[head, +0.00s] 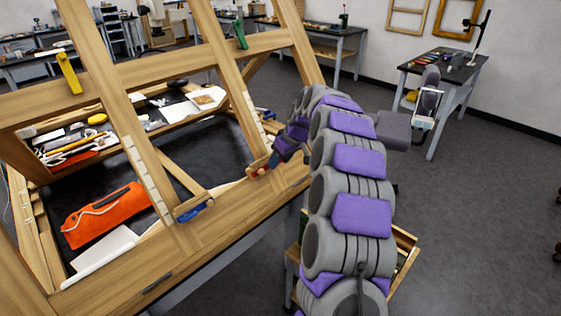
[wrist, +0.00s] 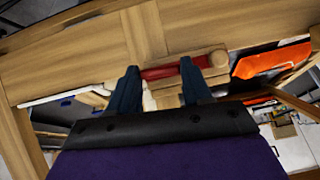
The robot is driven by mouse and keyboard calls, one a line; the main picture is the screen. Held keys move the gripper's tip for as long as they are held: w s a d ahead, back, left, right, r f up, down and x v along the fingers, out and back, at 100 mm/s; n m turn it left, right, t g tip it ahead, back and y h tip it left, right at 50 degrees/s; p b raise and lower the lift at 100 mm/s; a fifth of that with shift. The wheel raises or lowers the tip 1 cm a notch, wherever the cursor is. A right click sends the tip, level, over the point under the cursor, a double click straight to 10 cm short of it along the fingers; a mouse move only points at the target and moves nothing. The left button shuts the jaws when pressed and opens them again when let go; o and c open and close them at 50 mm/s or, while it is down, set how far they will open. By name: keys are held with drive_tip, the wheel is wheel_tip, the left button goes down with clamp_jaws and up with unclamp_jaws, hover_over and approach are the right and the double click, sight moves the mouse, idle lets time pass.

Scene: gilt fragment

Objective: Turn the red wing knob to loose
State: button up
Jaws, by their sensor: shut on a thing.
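The red wing knob (wrist: 162,72) shows in the wrist view as a red bar between the two dark blue fingers of my gripper (wrist: 160,68). My gripper is shut on it, and the fingers hide parts of its ends. In the head view, my gripper (head: 274,160) reaches the lower part of the right wooden upright, and a small red bit of the knob (head: 256,171) shows beside it. The knob sits by a small wooden block at the frame's lower rail (head: 210,232). I cannot tell how far the knob is turned.
A blue knob (head: 193,210) sits on the neighbouring upright. An orange roll (head: 103,214) lies on the dark bench surface behind the frame. Yellow (head: 68,74) and green (head: 240,34) clamps sit on the crossbar. A wooden drawer or box stands below my arm.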

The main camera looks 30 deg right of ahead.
drive_tip(key=shift+f+n+h, duration=0.1)
drive_tip(key=shift+n+h, duration=0.2)
drive_tip(key=shift+n, duration=0.1)
idle(0.3)
drive_tip(key=o, duration=1.1)
drive_tip(key=shift+c, duration=0.2)
drive_tip(key=p+v, duration=0.3)
drive_tip(key=v, duration=1.4)
drive_tip(key=shift+s+p, duration=0.25)
drive_tip(key=shift+p, duration=0.15)
drive_tip(key=shift+d, duration=0.15)
